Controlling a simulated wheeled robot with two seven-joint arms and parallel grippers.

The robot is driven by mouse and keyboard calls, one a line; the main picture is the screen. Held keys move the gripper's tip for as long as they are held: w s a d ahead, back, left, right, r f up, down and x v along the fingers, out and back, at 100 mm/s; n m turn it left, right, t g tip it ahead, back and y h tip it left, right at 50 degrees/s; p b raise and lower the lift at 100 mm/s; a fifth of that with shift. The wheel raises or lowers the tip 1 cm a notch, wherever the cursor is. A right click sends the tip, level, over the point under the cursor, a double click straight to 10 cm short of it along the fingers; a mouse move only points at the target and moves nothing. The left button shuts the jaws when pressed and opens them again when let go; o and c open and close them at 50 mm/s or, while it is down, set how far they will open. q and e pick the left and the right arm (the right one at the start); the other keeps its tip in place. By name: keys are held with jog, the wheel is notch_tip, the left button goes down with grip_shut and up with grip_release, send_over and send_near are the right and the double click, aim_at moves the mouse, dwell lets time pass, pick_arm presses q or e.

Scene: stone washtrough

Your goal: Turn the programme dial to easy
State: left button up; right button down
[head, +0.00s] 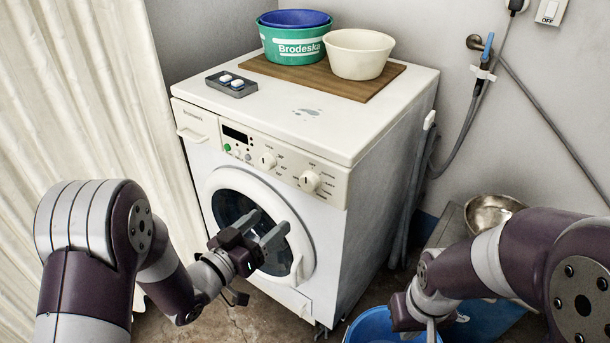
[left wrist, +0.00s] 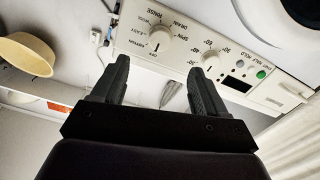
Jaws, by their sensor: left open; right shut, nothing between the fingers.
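The programme dial (head: 310,181) is the right-hand white knob on the washing machine's front panel. It also shows in the left wrist view (left wrist: 160,38), upside down, with printed programme words around it. I cannot read for certain which word it points at. My left gripper (head: 262,229) is open and empty, in front of the round door, lower and further left than the dial. In the left wrist view its two fingers (left wrist: 158,78) are apart, with the dial beyond them and nothing touching it. My right gripper (head: 431,326) is shut and empty at the bottom edge, over a blue bucket.
A second knob (head: 267,160) sits left of the dial. The washing machine (head: 350,250) carries a wooden board (head: 293,74), a green tub (head: 290,48), a cream bowl (head: 358,55) and a small grey tray (head: 231,88). The blue bucket (head: 370,327) stands front right. A curtain (head: 90,100) hangs left.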

aim_at(306, 186)
pick_arm(q)
jog(key=x, duration=0.4)
jog(key=b+x, duration=0.1)
jog(key=x, duration=0.3)
jog(key=b+x, duration=0.1)
jog(key=x, duration=0.3)
jog(key=shift+w+r, duration=0.15)
jog(key=shift+r, duration=0.1)
jog(key=c, duration=1.1)
